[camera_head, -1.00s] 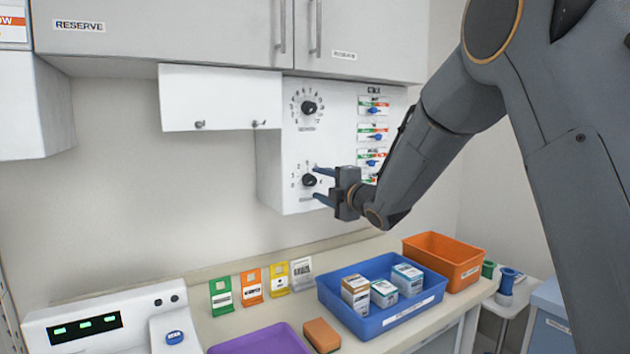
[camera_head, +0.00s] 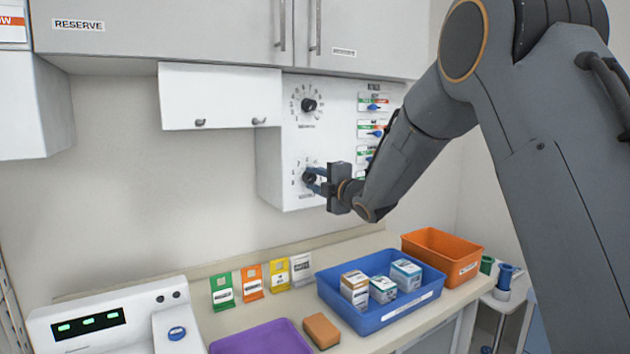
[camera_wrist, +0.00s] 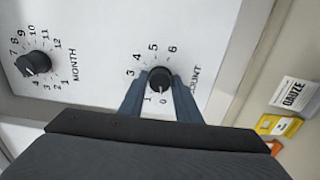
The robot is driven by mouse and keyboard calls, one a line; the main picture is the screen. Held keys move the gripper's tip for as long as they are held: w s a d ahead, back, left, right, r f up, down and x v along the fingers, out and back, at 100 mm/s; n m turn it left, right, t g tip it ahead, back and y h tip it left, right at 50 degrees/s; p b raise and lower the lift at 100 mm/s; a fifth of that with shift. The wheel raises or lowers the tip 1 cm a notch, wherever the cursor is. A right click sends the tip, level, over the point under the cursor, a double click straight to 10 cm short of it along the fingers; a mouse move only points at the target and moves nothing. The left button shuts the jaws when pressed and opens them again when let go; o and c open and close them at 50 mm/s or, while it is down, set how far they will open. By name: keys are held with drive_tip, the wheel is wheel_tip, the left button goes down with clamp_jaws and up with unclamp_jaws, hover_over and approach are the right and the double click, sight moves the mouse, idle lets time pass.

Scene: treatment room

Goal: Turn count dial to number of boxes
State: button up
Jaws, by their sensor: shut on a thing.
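The black count dial (camera_head: 309,179) is the lower knob on the white wall panel. It also shows in the wrist view (camera_wrist: 159,78), with numbers around it and a small light mark on its side that seems to face the 0. My gripper (camera_head: 315,178) is at the panel, its blue fingers shut on the dial from both sides; the wrist view shows one finger on each side. Fingers hide some numbers. Three small boxes stand in the blue bin: a brown-and-white one (camera_head: 354,288), a white-and-green one (camera_head: 383,290) and a white-and-blue one (camera_head: 406,273).
The month dial (camera_wrist: 34,63) sits above the count dial. Coloured sliders (camera_head: 374,106) are on the panel's right. The blue bin (camera_head: 388,319), orange bin (camera_head: 465,270), purple tray (camera_head: 262,338), orange block (camera_head: 321,331) and standing cards (camera_head: 252,281) are on the counter below.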

drive_tip(key=m+b, duration=0.1)
drive_tip(key=m, duration=0.1)
drive_tip(key=shift+m, duration=0.4)
drive_tip(key=m+b, duration=0.1)
drive_tip(key=m, duration=0.2)
drive_tip(key=shift+m, duration=0.3)
drive_tip(key=m, duration=0.6)
drive_tip(key=shift+p, duration=0.3)
drive_tip(key=m+p, duration=0.1)
drive_tip(key=m, duration=0.3)
drive_tip(key=shift+m, duration=0.4)
drive_tip(key=shift+m+p, duration=0.7)
drive_tip(key=shift+m, duration=1.1)
